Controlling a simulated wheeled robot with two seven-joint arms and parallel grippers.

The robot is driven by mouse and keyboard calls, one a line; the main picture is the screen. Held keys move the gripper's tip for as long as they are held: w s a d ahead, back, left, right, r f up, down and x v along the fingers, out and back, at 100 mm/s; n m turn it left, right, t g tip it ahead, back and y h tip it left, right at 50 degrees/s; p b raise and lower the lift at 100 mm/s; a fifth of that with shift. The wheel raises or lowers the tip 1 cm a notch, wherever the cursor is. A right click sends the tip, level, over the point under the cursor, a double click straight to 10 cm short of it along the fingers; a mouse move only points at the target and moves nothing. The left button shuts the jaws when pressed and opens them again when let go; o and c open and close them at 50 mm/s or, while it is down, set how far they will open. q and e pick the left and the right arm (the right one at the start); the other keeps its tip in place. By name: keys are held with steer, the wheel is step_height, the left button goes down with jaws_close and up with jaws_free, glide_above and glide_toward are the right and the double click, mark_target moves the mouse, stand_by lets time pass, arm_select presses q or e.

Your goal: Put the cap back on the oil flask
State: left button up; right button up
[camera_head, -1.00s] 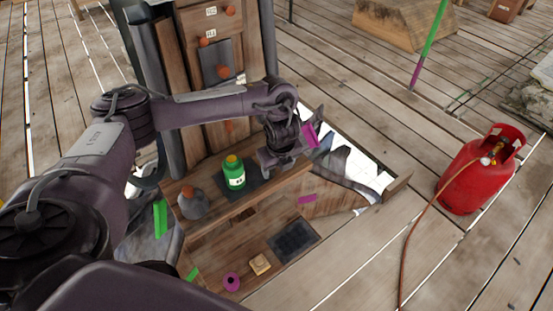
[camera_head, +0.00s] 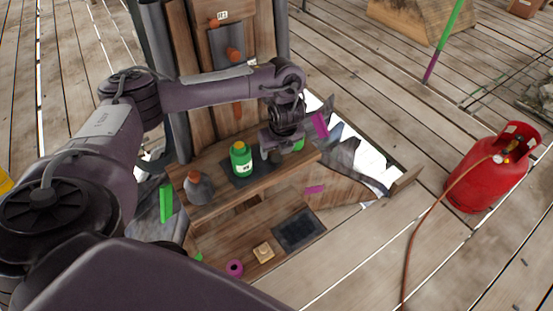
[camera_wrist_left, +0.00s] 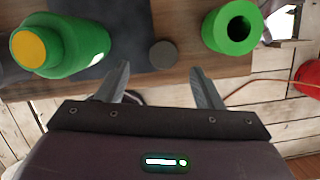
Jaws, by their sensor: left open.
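A green flask (camera_head: 241,161) with a white label and a yellow-orange top stands upright on a dark mat (camera_head: 232,178) on the wooden shelf. It also shows in the left wrist view (camera_wrist_left: 72,46). A small dark round disc (camera_wrist_left: 163,54), which looks like a cap, lies on the shelf between the flask and a hollow green ring or cup (camera_wrist_left: 230,28). My left gripper (camera_wrist_left: 160,78) is open and empty. Its fingers point toward the disc, one on either side in the picture, apart from it. My right gripper is not in view.
A grey flask (camera_head: 199,189) with a brownish top stands at the shelf's left end. A lower board holds a magenta ring (camera_head: 234,268), a pale block (camera_head: 263,251) and a dark pad (camera_head: 299,230). A red gas tank (camera_head: 490,172) with a hose stands at right.

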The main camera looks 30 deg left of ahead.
mark_target(277, 158)
arm_select(q)
steer(key=shift+f+b, duration=0.35)
steer(key=shift+f, duration=0.05)
steer(key=b+x, duration=0.1)
steer(key=x, duration=0.1)
steer(key=b+x, duration=0.2)
steer(key=shift+w+f, duration=0.25)
steer(key=shift+w, duration=0.05)
steer(key=shift+r, duration=0.1)
steer(key=shift+c, duration=0.4)
steer(key=c, duration=1)
